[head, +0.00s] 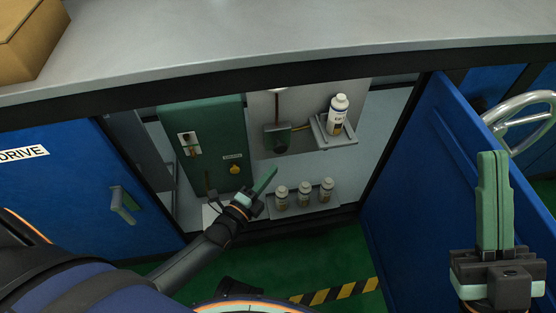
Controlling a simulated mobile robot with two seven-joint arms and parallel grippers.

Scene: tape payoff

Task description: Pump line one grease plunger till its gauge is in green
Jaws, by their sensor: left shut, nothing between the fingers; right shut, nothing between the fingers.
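A small dark green unit (283,138) with a red-brown pipe and a yellow line is on the back wall. I cannot tell which part is the line one plunger, and no gauge reading is legible. My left gripper (267,178) is shut and empty, in front of the bay, between the green box and the lower bottles in the picture. My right gripper (495,156) is shut and empty, upright before the open blue door.
A white bottle (338,114) stands on a small upper shelf (325,141). Several smaller bottles (304,193) stand on a lower shelf. The blue door (440,190) bounds the bay on the right; a handwheel (522,118) is beyond it. A grey worktop (270,40) overhangs the bay.

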